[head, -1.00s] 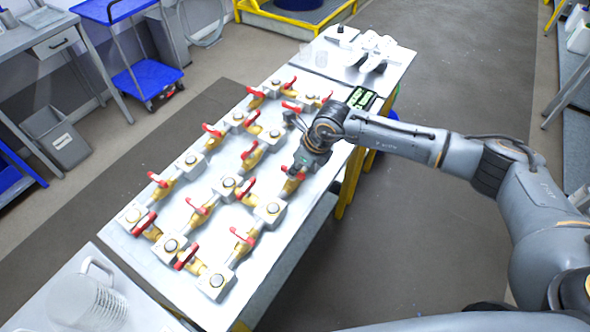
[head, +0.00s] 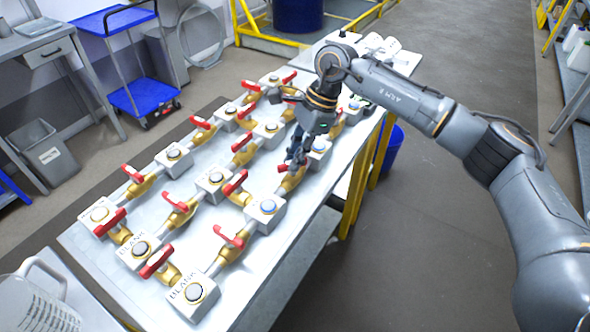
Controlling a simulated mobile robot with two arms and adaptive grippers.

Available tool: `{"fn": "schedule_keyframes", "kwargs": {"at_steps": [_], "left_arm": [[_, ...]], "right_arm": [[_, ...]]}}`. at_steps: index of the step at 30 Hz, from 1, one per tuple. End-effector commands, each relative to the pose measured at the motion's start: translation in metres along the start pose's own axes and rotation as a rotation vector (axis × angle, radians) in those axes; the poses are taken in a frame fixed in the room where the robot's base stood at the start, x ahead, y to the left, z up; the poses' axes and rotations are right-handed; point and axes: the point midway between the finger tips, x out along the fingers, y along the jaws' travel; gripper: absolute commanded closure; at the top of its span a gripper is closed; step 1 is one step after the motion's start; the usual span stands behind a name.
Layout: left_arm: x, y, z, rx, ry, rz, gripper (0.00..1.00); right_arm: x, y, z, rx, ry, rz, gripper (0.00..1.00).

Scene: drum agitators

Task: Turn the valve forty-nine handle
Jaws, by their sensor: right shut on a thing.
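Rows of brass valves with red handles stand on the metal table (head: 200,240). My right gripper (head: 294,163) points down at one valve (head: 290,184) near the table's right edge and is shut on its handle, which the fingers mostly hide. I cannot read which valve is number forty-nine. My left gripper is out of view.
Other red handles stand close by, such as one left of the gripper (head: 235,182) and one nearer (head: 229,238). A clear jug (head: 40,305) is at the lower left. A blue bin (head: 390,148) stands on the floor right of the table.

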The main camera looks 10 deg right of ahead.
Motion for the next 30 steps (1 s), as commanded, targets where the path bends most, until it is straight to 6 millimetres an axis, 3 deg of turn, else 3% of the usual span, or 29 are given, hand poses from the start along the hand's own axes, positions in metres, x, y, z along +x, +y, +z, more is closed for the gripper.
{"fn": "schedule_keyframes", "kwargs": {"at_steps": [1, 3, 12, 30], "left_arm": [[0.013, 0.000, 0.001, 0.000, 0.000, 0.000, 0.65], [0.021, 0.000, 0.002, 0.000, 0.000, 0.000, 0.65], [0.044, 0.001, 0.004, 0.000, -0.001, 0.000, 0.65], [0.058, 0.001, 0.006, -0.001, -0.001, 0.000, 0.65]], "right_arm": [[0.005, -0.002, -0.001, -0.041, -0.002, 0.012, 1.00], [0.004, -0.003, -0.001, -0.103, -0.001, 0.037, 1.00], [0.002, -0.004, 0.000, -0.338, 0.000, 0.136, 1.00], [-0.001, -0.004, 0.001, -0.550, 0.002, 0.225, 1.00]]}}
